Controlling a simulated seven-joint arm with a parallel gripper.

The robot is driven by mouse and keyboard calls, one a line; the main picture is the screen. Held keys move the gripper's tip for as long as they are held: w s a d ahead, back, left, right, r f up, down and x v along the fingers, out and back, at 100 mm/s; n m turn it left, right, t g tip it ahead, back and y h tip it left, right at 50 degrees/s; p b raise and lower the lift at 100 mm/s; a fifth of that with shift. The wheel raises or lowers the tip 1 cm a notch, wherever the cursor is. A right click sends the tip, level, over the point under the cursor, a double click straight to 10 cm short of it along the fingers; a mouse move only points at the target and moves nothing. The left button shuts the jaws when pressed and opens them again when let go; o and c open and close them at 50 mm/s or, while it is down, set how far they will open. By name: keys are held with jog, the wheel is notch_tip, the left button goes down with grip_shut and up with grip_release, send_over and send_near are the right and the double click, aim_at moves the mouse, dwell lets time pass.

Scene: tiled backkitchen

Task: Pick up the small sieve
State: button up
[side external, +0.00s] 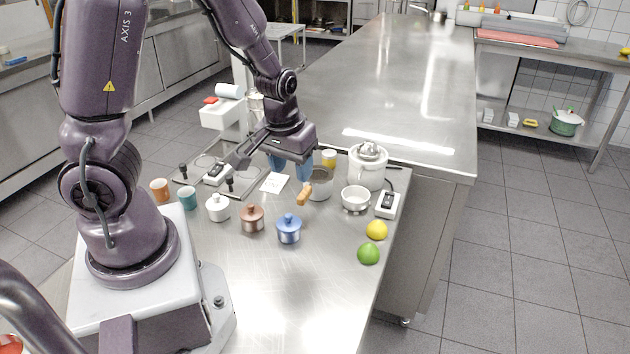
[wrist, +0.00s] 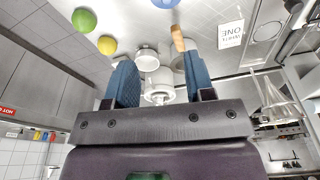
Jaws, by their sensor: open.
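A round grey metal vessel (side external: 320,186) with a short wooden handle (side external: 304,194) sits on the steel table and looks like the small sieve; I cannot make out its mesh. Its wooden handle also shows in the wrist view (wrist: 178,38), pointing away from my fingers. My gripper (side external: 291,174) is open, with blue fingers pointing down, above and just left of the vessel in the side view. In the wrist view, the gap of my gripper (wrist: 158,64) shows the vessel partly hidden behind one finger. Nothing is held.
A metal bowl (side external: 355,199), a white juicer-like appliance (side external: 367,172) and a small scale (side external: 387,204) stand to the right. A lemon (side external: 376,230) and lime (side external: 368,254) lie near the edge. Lidded pots, including a blue one (side external: 289,230), stand in front. A white card (side external: 274,183) lies left.

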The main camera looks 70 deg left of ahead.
jog(key=w+a+n+t+y, duration=0.1)
jog(key=w+a+n+y, duration=0.1)
jog(key=a, duration=0.2)
send_over(308, 187)
jog(key=s+d, duration=0.2)
jog(key=f, duration=0.6)
jog(key=shift+s+a+f, duration=0.15)
jog(key=shift+a, duration=0.05)
jog(key=shift+t, duration=0.3)
jog(key=shift+x, duration=3.1)
jog(key=shift+d, duration=0.15)
grip_shut()
